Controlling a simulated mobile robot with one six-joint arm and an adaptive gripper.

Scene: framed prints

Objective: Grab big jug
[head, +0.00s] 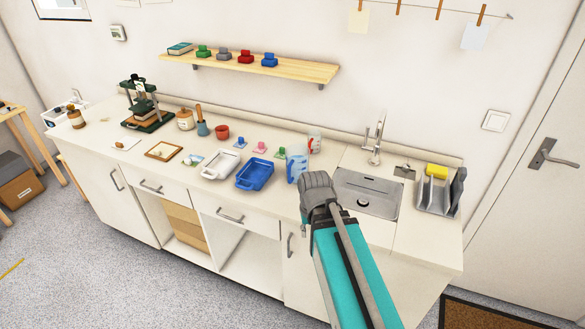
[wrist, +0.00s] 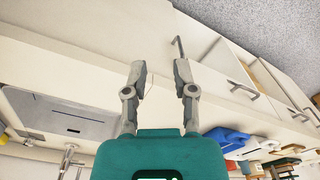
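The big jug (head: 297,166) is pale and translucent with blue on it. It stands upright on the counter between the blue tray and the sink in the head view. A smaller jug (head: 315,144) with red on it stands just behind it. My gripper (wrist: 160,66) is open and empty in the wrist view, its two fingers apart. In the head view my wrist is at the counter's front edge, in front and to the right of the big jug, and hides my fingers. I cannot make out the big jug in the wrist view.
A blue tray (head: 255,174) and a white tray (head: 221,165) lie left of the jug. The sink (head: 367,193) with its tap (head: 376,140) is to the right. A dish rack (head: 440,190) stands at the far right. Small stamps sit behind the trays.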

